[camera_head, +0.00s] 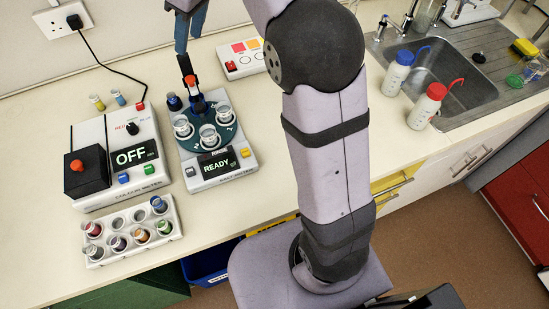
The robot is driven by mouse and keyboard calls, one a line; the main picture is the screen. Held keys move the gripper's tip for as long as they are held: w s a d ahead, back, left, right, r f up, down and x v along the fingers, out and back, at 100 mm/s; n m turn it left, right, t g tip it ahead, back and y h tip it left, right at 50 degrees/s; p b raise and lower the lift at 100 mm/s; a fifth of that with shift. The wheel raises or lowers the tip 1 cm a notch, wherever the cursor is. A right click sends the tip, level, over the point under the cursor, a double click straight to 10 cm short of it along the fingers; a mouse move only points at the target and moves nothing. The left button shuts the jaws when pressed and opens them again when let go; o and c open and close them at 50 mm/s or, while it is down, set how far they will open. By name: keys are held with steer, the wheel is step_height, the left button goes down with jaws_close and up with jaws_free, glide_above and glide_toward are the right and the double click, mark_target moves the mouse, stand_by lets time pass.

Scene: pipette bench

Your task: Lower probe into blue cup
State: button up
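My gripper (189,42) is at the top of the picture with blue fingers pointing down, partly cut off by my arm. A slim black piece with an orange-red band (190,79) stands directly below the fingertips, over the back of the READY meter (231,176); it may be the probe. I cannot tell whether the fingers grip it or are just above it. A blue-marked cup (158,204) sits in the back right hole of the white rack (134,257). A small dark blue-topped piece (174,102) stands at the READY meter's left back edge.
Several clear cups (208,136) sit on the READY meter's round turntable. The OFF meter (112,190) stands to its left. A panel with coloured squares (240,60) is behind. Bottles (427,106) and a sink (450,75) are right. Bare counter lies in front of the READY meter.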

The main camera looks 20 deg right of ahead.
steer(key=shift+s+d+f+m+g+h+p, duration=0.55)
steer(key=shift+s+d+f+m, duration=0.95)
steer(key=shift+s+f, duration=2.25)
steer(key=shift+s+d+f+m+g+h+p, duration=0.6)
steer(key=shift+s+d+f+m, duration=1.35)
steer(key=shift+s, duration=3.1)
steer(key=shift+s+d+f+m+g+h+p, duration=0.4)
steer(key=shift+s+d+f+m+p, duration=0.45)
steer(key=shift+s+f, duration=3.1)
steer(key=shift+s+d+r, duration=0.3)
steer(key=shift+s+r, duration=0.1)
steer(key=shift+r, duration=0.1)
steer(key=shift+s+d+f, duration=0.1)
steer(key=shift+s+f, duration=0.1)
steer(key=shift+s, duration=0.25)
steer(key=shift+s+d+f, duration=0.1)
steer(key=shift+s+f, duration=0.1)
steer(key=shift+s, duration=0.2)
steer(key=shift+a, duration=0.1)
